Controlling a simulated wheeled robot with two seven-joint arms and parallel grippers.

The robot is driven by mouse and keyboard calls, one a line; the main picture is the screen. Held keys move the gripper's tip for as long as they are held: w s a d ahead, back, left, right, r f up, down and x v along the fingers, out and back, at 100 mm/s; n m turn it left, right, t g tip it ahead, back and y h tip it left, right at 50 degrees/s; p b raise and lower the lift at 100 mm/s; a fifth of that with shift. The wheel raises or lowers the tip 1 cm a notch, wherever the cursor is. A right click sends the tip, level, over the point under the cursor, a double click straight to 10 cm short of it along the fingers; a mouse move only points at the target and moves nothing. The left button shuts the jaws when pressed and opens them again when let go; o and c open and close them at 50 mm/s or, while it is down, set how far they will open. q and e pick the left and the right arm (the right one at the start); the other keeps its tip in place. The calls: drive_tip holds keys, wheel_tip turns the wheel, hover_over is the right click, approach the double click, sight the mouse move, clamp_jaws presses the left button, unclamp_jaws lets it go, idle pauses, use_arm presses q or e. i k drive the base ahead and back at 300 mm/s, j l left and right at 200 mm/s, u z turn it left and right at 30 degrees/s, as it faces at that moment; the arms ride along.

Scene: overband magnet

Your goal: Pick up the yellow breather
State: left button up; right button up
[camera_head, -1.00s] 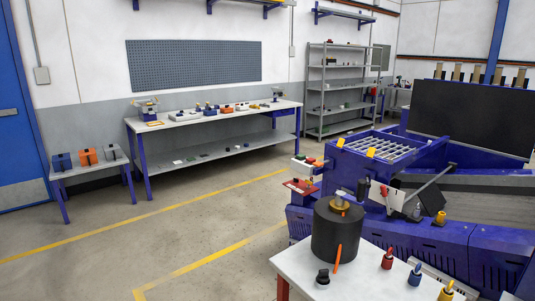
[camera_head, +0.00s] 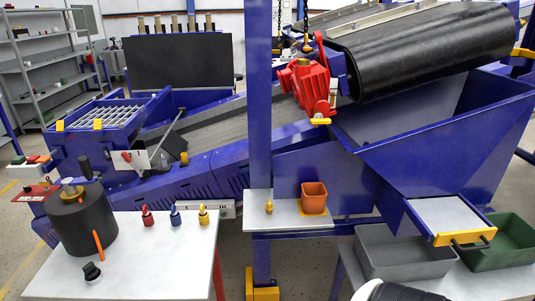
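A small yellow fitting (camera_head: 269,207), which could be the breather, stands upright on the light shelf (camera_head: 285,222) left of an orange cup (camera_head: 313,198). Other small yellow parts show: one among the coloured pieces on the white table (camera_head: 203,215), one on the blue machine frame (camera_head: 185,159), and one on top of the red gearbox (camera_head: 306,44). I cannot tell for certain which is the breather. Neither of my grippers is in view. A white and black rounded part at the bottom edge appears to be my arm.
The white table (camera_head: 150,270) holds a black cylinder (camera_head: 82,222), a black knob (camera_head: 92,272), and red (camera_head: 147,216) and blue (camera_head: 175,215) pieces. A blue post (camera_head: 260,110) stands behind the shelf's left part. Grey (camera_head: 400,262) and green (camera_head: 510,240) bins stand right, below a blue chute.

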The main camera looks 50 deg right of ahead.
sight(269, 207)
drive_tip(key=z, duration=1.7)
